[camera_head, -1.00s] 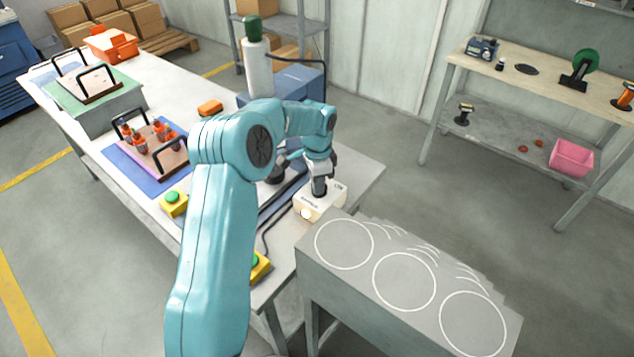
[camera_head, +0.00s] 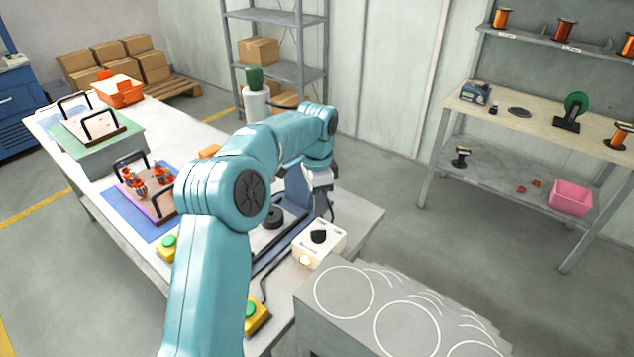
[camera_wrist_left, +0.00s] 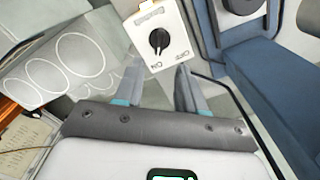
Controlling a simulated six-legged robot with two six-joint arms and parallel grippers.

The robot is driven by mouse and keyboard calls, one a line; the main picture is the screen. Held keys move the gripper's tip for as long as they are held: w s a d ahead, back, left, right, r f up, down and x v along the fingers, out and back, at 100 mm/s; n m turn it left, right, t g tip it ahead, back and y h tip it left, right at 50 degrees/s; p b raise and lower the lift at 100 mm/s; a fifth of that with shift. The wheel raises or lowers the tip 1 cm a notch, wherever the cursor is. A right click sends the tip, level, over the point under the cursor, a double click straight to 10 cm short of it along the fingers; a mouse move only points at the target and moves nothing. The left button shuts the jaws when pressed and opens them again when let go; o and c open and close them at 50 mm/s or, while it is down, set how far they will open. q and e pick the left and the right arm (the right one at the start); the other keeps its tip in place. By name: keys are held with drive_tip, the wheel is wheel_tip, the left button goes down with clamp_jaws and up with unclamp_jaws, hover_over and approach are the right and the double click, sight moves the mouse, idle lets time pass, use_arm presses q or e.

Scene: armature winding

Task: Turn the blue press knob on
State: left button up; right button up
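The knob is black (camera_head: 319,236) on a white switch box (camera_head: 331,247) at the table's near right corner, beside the blue press (camera_head: 298,190). In the left wrist view the knob (camera_wrist_left: 159,41) sits on the box between and beyond my fingertips, near printed ON and OFF labels. Its long axis runs roughly up and down there, its lower end nearer ON; the exact setting is hard to tell. A pale round lamp (camera_head: 304,260) on the box looks lit. My left gripper (camera_wrist_left: 158,75) is open and empty, apart from the knob. My right gripper is in neither view.
A grey block with white circles (camera_head: 345,292) stands right of the table. Yellow boxes with green buttons (camera_head: 256,316) lie along the near edge. A blue mat (camera_head: 130,212) carries a tray of parts. A workbench (camera_head: 545,120) stands at the right.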

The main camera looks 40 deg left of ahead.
use_arm(q)
wheel_tip(320, 180, up, 6)
drive_tip(key=shift+f, duration=0.1)
idle(0.7)
